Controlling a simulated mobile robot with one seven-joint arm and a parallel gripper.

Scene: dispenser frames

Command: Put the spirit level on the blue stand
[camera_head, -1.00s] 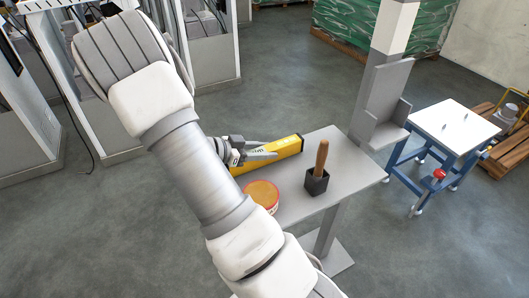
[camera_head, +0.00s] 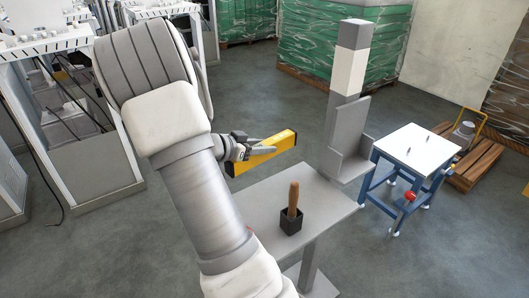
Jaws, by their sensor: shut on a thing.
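The yellow spirit level (camera_head: 280,142) is in the grasp of my gripper (camera_head: 250,150), beyond the far left edge of the grey table in the picture. The jaws are shut on it near its middle, and it looks raised above the table height. The blue stand (camera_head: 369,188) with a white top (camera_head: 415,147) stands to the right, past the grey post.
A black mallet (camera_head: 291,219) with a wooden handle stands on the grey table (camera_head: 325,206). A tall grey post with a bracket (camera_head: 345,130) rises between the table and the blue stand. A wooden pallet (camera_head: 484,163) lies right of the stand. My arm covers the table's left part.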

